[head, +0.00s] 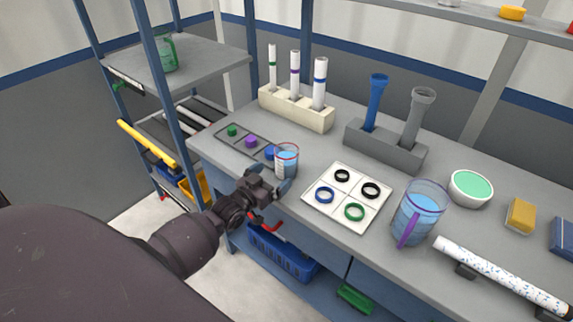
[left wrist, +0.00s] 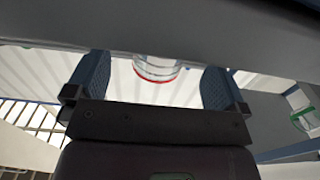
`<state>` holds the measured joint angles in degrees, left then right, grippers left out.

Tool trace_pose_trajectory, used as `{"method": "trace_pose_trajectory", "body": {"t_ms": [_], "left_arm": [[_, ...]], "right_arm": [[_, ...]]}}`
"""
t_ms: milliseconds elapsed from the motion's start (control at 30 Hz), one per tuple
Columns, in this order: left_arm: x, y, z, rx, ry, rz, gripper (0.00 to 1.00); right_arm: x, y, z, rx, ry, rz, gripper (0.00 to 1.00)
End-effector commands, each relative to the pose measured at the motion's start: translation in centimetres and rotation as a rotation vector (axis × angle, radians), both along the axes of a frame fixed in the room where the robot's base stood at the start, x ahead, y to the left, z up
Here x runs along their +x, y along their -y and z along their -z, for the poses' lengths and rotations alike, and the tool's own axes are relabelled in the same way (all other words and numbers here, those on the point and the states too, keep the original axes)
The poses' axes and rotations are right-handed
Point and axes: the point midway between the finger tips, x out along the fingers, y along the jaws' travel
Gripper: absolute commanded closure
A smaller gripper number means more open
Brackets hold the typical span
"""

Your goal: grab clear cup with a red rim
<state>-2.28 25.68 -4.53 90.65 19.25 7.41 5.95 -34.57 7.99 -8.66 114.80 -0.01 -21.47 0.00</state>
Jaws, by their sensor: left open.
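The clear cup with a red rim (head: 287,160) stands upright on the grey bench near its front edge and holds some blue liquid. My left gripper (head: 271,186) is at the front of the cup, low beside it, with its fingers open. In the left wrist view the cup's red rim (left wrist: 155,76) shows between the two spread fingers of my left gripper (left wrist: 155,88), with a gap on each side. The upper part of that view is blocked by a grey surface. My right gripper is not in view.
A tube rack (head: 297,110) stands behind. A pitcher (head: 420,208) stands farther right. A shelf unit (head: 180,75) is at left.

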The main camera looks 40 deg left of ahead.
Motion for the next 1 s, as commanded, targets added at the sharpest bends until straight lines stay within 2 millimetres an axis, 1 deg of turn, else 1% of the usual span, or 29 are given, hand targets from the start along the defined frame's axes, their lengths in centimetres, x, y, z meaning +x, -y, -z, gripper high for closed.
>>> {"method": "trace_pose_trajectory", "body": {"t_ms": [200,300,433,667,767,1000], "left_arm": [[2.9,-0.2,0.3,0.001,0.001,0.0,0.0],[4.0,-0.1,0.3,0.001,0.001,0.0,0.0],[4.6,0.0,0.3,0.001,0.001,0.0,0.0],[4.7,0.0,0.2,0.001,0.001,0.0,0.0],[4.7,0.0,0.2,0.001,0.001,0.0,0.14],[4.7,0.0,0.2,0.001,0.001,0.0,0.51]], "right_arm": [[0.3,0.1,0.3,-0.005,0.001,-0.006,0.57],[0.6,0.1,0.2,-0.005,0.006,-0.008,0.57],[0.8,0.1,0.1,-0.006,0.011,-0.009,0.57],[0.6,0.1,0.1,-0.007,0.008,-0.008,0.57],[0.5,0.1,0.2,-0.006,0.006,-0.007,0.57],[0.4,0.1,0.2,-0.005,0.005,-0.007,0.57]]}}
